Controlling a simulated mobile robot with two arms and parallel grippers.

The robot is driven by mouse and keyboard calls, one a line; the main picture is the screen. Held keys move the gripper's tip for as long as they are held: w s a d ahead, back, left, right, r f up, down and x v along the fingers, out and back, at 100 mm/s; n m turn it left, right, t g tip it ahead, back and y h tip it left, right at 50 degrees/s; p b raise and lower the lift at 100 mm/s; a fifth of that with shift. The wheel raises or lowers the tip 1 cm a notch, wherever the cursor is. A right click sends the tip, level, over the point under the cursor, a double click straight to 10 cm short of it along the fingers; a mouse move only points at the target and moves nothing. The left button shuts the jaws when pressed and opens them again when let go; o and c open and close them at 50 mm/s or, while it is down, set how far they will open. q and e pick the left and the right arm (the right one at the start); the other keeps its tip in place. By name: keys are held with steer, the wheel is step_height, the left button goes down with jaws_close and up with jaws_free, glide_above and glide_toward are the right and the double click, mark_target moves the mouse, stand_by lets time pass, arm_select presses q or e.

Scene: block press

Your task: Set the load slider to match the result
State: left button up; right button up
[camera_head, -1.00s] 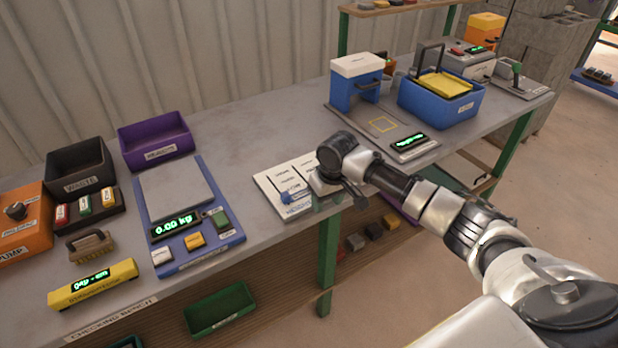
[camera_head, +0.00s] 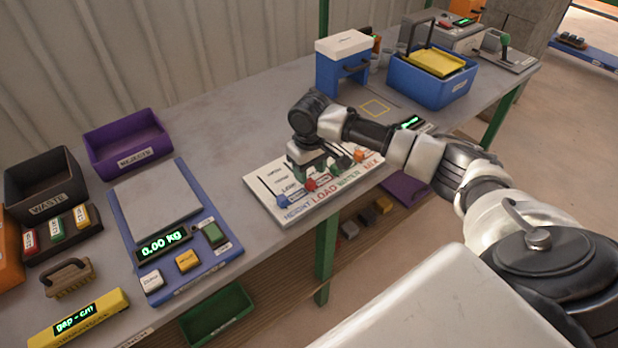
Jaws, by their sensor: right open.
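The white slider board (camera_head: 262,180) lies on the bench in the middle, marked HEIGHT, LOAD, WATER and MIX along its front. Its blue knob (camera_head: 283,201), red load knob (camera_head: 310,184) and orange knob (camera_head: 359,155) show near the front edge. The red knob is above the LOAD label. My right gripper (camera_head: 315,168) is open and points down over the board, just behind the red knob. It hides part of the slots, and I cannot tell whether it touches a knob. My left gripper is out of view.
A blue scale (camera_head: 160,240) reading 0.00 kg stands left of the board. A yellow gauge (camera_head: 80,318) reads "gap - cm". Black waste (camera_head: 45,185) and purple (camera_head: 127,145) bins stand at left. A blue press (camera_head: 342,65) and blue crate (camera_head: 440,85) stand behind my arm.

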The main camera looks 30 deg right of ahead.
mark_target(309, 179)
step_height(309, 179, down, 3)
steer(key=shift+w+r, duration=0.1)
steer(key=shift+w, duration=0.05)
steer(key=shift+f, duration=0.7)
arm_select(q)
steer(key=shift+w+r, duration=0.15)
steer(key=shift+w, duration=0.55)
arm_select(e)
jaws_close()
